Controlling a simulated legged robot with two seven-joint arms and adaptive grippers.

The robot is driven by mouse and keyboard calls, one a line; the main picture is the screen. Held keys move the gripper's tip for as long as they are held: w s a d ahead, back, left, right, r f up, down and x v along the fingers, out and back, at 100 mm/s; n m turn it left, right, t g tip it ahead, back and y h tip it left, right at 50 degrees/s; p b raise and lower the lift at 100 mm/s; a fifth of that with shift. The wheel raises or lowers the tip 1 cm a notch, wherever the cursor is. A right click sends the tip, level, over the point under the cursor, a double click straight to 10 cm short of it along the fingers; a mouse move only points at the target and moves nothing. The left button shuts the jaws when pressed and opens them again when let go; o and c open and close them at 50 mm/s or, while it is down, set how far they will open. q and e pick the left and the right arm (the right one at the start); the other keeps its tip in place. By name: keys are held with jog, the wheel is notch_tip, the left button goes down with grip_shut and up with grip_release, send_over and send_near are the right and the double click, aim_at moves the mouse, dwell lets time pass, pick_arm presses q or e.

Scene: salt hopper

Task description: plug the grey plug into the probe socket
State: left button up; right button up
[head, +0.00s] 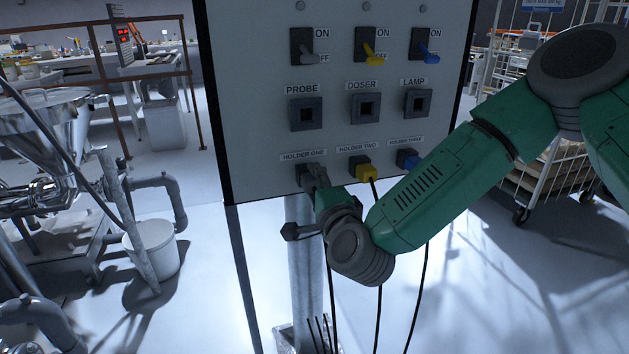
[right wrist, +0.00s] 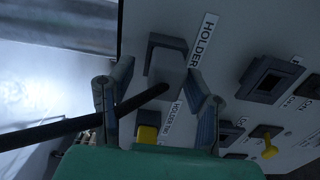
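The grey plug (head: 302,173) sits in holder one, low on the panel; my right gripper partly hides it in the head view. In the right wrist view the grey plug (right wrist: 165,58) lies between the two fingers of my right gripper (right wrist: 160,78), with gaps at its sides. The right gripper (head: 318,177) is open at the plug. A black cable crosses between the fingers. The probe socket (head: 306,114), a dark square frame, is empty above holder one. It also shows in the right wrist view (right wrist: 268,78). My left gripper is not in view.
The panel (head: 252,100) carries doser (head: 366,107) and lamp (head: 417,103) sockets, both empty. A yellow plug (head: 362,168) and a blue plug (head: 406,158) sit in holders two and three, with hanging cables. Three switches line the top. A white bucket (head: 152,249) stands left.

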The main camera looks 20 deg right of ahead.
aim_at(312, 188)
jog(key=shift+a, duration=0.25)
jog(key=c, duration=0.6)
jog(key=shift+s+a+r, duration=0.1)
jog(key=shift+a, duration=0.2)
grip_shut()
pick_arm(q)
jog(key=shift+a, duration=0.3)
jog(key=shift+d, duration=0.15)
pick_arm(e)
jog(key=shift+s+d, duration=0.1)
jog(key=shift+s, duration=0.05)
jog(key=shift+s, duration=1.35)
jog(key=shift+s+d, duration=0.2)
jog(key=shift+s, duration=0.8)
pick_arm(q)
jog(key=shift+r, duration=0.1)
pick_arm(e)
jog(key=shift+a, duration=0.1)
